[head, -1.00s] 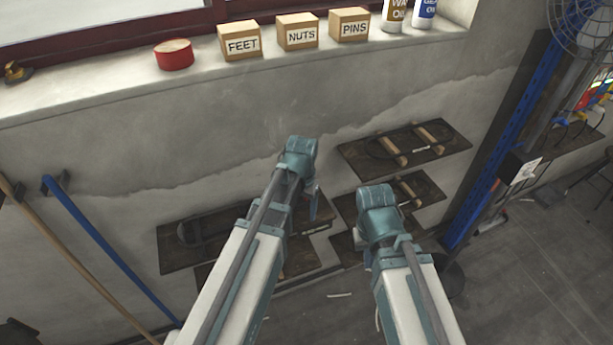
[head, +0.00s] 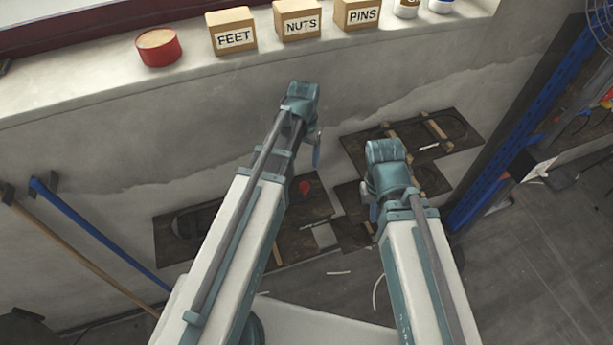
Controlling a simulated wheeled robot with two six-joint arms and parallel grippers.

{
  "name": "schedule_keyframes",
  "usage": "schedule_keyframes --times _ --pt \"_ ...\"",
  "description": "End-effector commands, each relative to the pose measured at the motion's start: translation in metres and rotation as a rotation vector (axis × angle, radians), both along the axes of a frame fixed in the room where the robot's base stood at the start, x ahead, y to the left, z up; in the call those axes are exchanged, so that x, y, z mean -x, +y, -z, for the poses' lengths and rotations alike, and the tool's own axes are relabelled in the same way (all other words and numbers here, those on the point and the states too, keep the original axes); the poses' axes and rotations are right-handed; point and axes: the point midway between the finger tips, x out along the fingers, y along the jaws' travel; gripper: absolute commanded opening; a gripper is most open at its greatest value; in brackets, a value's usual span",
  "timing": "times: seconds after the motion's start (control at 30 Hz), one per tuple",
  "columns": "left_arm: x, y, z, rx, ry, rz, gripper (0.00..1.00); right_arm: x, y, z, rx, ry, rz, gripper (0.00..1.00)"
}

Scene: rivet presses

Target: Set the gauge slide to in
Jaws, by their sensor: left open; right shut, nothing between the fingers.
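I cannot make out a gauge slide in the head view. My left arm (head: 245,215) reaches up from the bottom, ending in a teal joint in front of the wall. My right arm (head: 415,240) reaches up beside it and ends in a teal joint. Neither gripper's fingers can be seen; they are hidden behind or below the arm links.
A sill holds a red tin (head: 158,48) and wooden boxes labelled FEET (head: 232,33), NUTS (head: 298,19) and PINS (head: 357,13). Dark boards (head: 455,128) lie low by the wall. Two poles lean at left. A blue rack post (head: 490,185) stands right. Floor shows at lower right.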

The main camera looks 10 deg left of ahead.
Motion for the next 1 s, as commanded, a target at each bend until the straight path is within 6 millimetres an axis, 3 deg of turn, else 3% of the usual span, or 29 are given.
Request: schedule_keyframes --times 0.37,1.0 --pt "0.0 0.0 0.018 0.0 0.0 0.0 0.72 0.0 0.0 0.018 0.0 -0.001 0.001 0.0" --pt "0.0 0.0 0.103 -0.001 0.001 0.0 0.72 0.0 0.0 0.103 0.0 -0.003 0.0 0.0"
